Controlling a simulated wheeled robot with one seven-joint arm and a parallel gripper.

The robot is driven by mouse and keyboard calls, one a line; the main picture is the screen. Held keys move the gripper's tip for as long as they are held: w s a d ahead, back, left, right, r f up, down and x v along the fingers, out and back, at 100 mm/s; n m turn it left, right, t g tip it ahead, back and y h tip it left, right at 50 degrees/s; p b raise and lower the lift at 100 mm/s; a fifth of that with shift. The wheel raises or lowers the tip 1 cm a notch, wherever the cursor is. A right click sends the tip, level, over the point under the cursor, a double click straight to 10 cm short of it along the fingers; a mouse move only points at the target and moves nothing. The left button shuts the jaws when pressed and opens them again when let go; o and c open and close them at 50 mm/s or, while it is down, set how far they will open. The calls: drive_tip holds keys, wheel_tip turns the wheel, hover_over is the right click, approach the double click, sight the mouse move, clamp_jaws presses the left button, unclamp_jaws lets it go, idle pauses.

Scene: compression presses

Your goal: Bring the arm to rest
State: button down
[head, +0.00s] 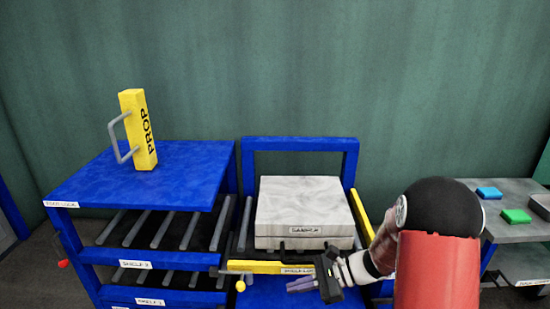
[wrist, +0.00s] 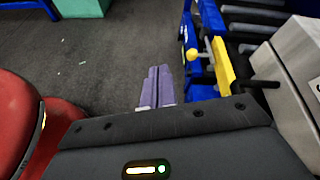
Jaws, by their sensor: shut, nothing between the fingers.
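My arm reaches in from the lower right of the head view, with its red link and black joint in front. My gripper (head: 292,286) is at the front of the blue press frame, just below the yellow front bar. It is shut, and nothing shows between its fingers. In the wrist view the two purple fingers (wrist: 157,88) lie side by side over dark floor. The grey-white block (head: 303,208) with a label and a dark handle sits in the press frame, behind and above my gripper. It also shows at the right edge of the wrist view (wrist: 296,75).
A blue shelf rack (head: 100,190) with rollers stands at left, a yellow PROP block (head: 137,128) upright on its top. The yellow bar (head: 255,267) and its knob are close to my gripper. A grey table (head: 515,232) with small coloured blocks is at right. Floor (wrist: 95,60) is open.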

drive_tip(key=s+d+r+n+t+h, duration=0.2)
drive_tip(key=s+d+r+n+h, duration=0.2)
drive_tip(key=s+r, duration=0.5)
drive_tip(key=s+d+r+n+t+h+p, duration=0.1)
drive_tip(key=s+d+r+n+t+h, duration=0.2)
drive_tip(key=s+r+n+h, duration=0.6)
drive_tip(key=shift+s+d+r+n, duration=0.55)
drive_tip(key=shift+s+d+n, duration=0.55)
